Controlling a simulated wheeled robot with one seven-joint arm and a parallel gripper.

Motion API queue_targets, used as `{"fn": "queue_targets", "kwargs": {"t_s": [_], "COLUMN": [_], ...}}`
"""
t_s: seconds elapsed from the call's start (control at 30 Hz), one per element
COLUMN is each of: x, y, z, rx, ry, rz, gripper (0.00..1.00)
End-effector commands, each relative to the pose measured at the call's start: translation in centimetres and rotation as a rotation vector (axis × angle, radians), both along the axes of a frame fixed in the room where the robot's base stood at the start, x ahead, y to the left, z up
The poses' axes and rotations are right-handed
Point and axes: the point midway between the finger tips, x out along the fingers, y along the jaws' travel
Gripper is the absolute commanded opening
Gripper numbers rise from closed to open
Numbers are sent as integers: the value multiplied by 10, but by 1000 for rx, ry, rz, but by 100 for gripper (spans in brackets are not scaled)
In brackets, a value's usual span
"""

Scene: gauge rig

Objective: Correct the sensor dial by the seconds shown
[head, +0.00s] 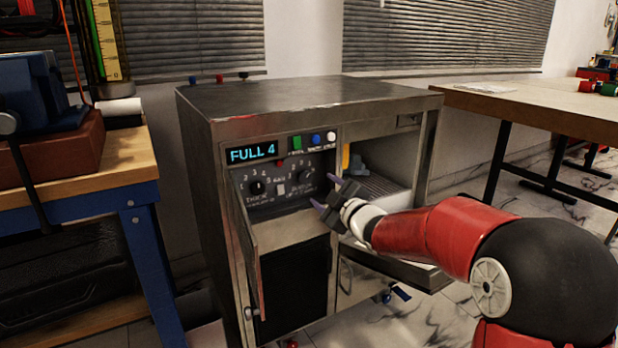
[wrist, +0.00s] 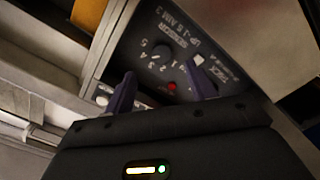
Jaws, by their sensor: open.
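The control panel (head: 280,188) is in the front of a grey metal cabinet. It carries two dark round dials with numbers around them. The display (head: 252,153) reads FULL 4. My gripper (head: 328,192) is open and empty, its purple fingers just in front of the panel's right side, apart from the dial.
A cabinet door (head: 250,245) stands swung open at the panel's left. An open bay (head: 385,180) with an orange item is at the right. Workbenches flank the cabinet.

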Motion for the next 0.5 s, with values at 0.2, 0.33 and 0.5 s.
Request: {"fn": "queue_targets", "kwargs": {"t_s": [0.2,0.33,0.5], "x": [18,36,56], "y": [16,29,42], "z": [-1,-1,-1], "rx": [6,7,6], "ry": [-25,-26,-24], "rz": [31,30,28], "gripper": [56,56,56]}}
